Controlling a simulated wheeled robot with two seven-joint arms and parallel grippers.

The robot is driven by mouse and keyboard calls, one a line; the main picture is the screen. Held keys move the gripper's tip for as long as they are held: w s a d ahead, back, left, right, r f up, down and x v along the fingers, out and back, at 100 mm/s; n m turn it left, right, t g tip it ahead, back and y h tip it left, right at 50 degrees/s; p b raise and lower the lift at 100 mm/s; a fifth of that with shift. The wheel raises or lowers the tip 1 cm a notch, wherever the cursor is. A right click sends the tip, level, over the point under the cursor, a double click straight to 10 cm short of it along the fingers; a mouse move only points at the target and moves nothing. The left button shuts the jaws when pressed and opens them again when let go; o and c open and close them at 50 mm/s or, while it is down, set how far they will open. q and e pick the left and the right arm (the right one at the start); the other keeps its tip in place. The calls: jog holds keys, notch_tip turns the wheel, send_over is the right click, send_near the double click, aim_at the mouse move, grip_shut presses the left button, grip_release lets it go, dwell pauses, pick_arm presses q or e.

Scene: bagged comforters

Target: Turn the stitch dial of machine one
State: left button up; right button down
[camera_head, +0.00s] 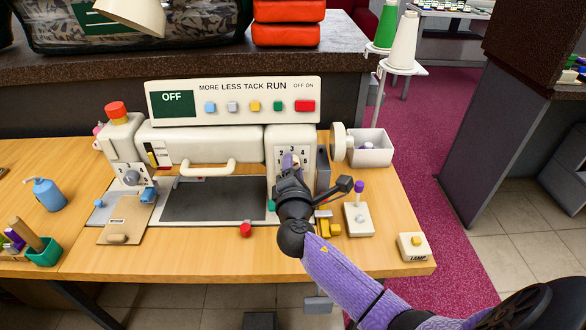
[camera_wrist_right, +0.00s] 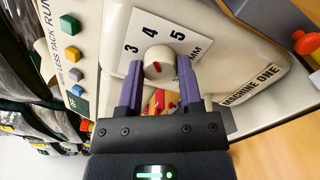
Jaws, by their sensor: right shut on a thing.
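The stitch dial (camera_wrist_right: 158,62) is a round cream knob with a red mark on the face of machine one. The "MACHINE ONE" label (camera_wrist_right: 251,84) is beside the dial. My left gripper is not in view.
The control panel (camera_head: 235,100) reads OFF and has several coloured buttons. A second dial (camera_head: 132,177) is at the machine's left end. A purple-knobbed lever box (camera_head: 359,218), a lamp switch (camera_head: 413,246) and a white bin (camera_head: 369,148) stand to the right.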

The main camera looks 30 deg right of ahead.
jog(key=shift+f, duration=0.1)
jog(key=shift+c, duration=1.8)
grip_release()
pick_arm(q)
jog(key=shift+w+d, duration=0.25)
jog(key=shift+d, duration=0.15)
pick_arm(e)
jog(key=shift+o, duration=0.5)
jog(key=shift+s, duration=0.1)
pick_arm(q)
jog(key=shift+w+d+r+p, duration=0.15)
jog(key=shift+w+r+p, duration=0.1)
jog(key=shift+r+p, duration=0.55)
pick_arm(e)
jog(key=v, duration=0.9)
jog(key=shift+s+a, duration=0.2)
jog(key=shift+s, duration=0.15)
